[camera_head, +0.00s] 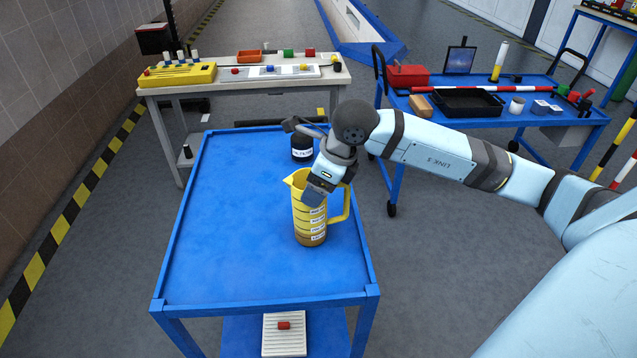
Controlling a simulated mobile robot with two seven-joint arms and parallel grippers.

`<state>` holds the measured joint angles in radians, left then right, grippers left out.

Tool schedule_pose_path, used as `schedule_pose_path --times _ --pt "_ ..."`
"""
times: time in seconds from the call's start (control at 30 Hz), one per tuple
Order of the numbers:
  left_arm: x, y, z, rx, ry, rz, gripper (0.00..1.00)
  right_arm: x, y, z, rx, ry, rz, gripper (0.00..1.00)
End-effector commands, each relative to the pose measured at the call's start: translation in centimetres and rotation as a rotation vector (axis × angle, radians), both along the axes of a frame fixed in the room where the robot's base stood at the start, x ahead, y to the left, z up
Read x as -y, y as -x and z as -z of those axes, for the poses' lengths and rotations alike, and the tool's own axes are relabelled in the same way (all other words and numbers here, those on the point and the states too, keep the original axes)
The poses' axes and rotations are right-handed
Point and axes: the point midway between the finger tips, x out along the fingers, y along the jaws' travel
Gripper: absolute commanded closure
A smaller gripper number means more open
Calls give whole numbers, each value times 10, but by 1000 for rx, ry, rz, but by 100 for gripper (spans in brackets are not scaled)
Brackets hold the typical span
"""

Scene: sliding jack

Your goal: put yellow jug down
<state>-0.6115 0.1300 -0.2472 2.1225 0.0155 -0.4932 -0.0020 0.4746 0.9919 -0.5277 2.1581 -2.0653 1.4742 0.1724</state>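The yellow jug (309,217) with measuring marks stands upright, or very nearly so, at the right side of the blue cart's top (220,220). Its base looks to be on or just above the surface; I cannot tell which. Its handle points right and its spout left. My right gripper (314,198) is at the jug's rim, coming down from above. Its fingers hide part of the rim, and whether they are closed on the jug is not clear. My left gripper is not in view.
A black oil filter (302,148) stands behind the jug on the cart. The cart's left and front top is clear. A workbench (340,77) with small parts stands behind, and another blue cart (540,119) with tools stands at the right. A lower shelf holds a pale tray (284,342).

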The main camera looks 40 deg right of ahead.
Motion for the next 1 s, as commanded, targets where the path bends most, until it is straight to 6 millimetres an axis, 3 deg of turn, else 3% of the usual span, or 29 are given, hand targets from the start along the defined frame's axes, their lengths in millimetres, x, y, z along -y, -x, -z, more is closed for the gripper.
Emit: schedule_pose_path --times 0.1,0.13,0.23,0.63,1.0 --pt "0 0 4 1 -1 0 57 0 0 4 1 1 0 81" --pt "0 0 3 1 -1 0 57 0 0 3 0 0 0 23" --pt "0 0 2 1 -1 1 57 0 0 2 -1 1 0 2" --pt "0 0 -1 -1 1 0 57 2 1 -7 1 1 1 2" --pt "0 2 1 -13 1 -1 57 19 24 -77 3 2 2 2"
